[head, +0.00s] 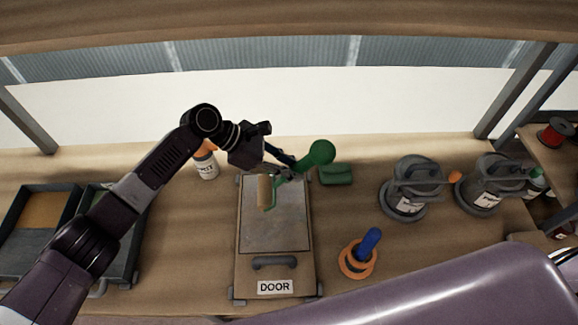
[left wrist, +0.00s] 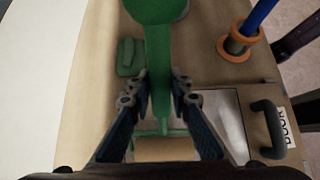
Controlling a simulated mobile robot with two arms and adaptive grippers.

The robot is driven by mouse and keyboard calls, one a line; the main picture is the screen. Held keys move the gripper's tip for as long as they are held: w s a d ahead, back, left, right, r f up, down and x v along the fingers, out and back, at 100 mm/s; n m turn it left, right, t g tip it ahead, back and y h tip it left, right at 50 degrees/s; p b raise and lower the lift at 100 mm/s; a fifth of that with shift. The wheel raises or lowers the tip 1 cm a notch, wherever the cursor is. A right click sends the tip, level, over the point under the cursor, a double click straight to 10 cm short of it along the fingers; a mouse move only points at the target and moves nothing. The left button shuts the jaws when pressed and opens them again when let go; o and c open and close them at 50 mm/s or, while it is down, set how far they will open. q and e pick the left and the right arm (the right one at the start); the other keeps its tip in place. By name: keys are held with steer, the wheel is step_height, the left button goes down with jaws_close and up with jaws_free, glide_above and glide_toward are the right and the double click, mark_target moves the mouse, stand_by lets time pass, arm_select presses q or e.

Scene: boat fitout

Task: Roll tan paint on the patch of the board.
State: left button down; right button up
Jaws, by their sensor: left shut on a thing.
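A paint roller with a green handle (head: 318,153) and a tan sleeve (head: 264,192) is held by my left gripper (head: 283,167). In the left wrist view the gripper (left wrist: 160,88) is shut on the green handle (left wrist: 155,45), with the sleeve (left wrist: 165,150) beyond the fingers, partly cut off. The sleeve is over the upper left of the grey patch (head: 287,232) on the board (head: 243,268) marked DOOR. I cannot tell whether it touches. The visible patch looks grey. A tray with tan paint (head: 42,211) stands at far left. My right gripper does not show.
A second tray (head: 127,255) with green inside is partly behind my left arm. A green block (head: 336,174) lies right of the board. A blue-handled tool (head: 370,241) stands in an orange ring (head: 350,268). Two grey lidded pots (head: 405,190) stand at right. A white can (head: 205,168) stands behind.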

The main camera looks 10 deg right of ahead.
arm_select(q)
steer(key=shift+d+r, duration=0.1)
steer(key=shift+d, duration=0.2)
steer(key=shift+s+d+f+p, duration=0.1)
steer(key=shift+s+d+p, duration=0.1)
steer(key=shift+d, duration=0.5)
steer(key=shift+s+d+f+p, duration=0.1)
steer(key=shift+d+p, duration=0.15)
steer(key=shift+d, duration=0.45)
steer(key=shift+s+d+p, duration=0.15)
steer(key=shift+d+p, duration=0.05)
steer(key=shift+d, duration=0.5)
steer(key=d, duration=0.2)
steer(key=s+d, duration=0.1)
steer(key=d, duration=0.1)
steer(key=shift+d+p, duration=0.3)
steer(key=shift+p, duration=0.05)
